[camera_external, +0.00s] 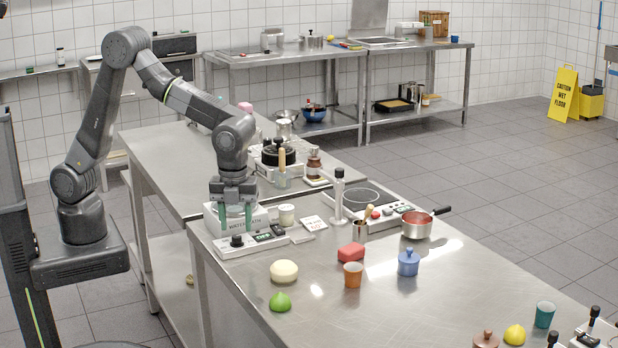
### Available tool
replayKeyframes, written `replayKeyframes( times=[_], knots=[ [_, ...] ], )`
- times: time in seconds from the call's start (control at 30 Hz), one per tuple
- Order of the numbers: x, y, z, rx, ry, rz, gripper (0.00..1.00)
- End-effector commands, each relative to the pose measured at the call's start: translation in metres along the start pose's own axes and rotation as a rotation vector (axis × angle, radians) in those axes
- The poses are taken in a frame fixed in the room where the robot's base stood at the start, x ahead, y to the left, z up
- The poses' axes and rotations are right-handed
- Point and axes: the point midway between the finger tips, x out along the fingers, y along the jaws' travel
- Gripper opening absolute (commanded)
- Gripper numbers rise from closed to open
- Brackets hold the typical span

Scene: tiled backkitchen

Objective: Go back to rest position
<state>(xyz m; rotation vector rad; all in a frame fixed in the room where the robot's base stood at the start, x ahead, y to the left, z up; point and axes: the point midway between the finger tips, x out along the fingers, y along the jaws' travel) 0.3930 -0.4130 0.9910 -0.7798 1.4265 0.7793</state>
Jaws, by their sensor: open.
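My gripper (235,218) points straight down, with its two green fingers spread apart. Whether anything stands between the fingers is hard to tell, as the wrist and fingers cover that area.
The air above the gripper looks clear.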

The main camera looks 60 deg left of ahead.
Motion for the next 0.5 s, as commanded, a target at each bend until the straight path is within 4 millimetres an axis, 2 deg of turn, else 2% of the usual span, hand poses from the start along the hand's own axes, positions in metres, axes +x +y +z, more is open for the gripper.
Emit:
replayKeyframes(
  times=[0.5],
  knots=[
    [-0.105,-0.001,-0.001,0.000,0.002,-0.007,0.44]
  ],
)
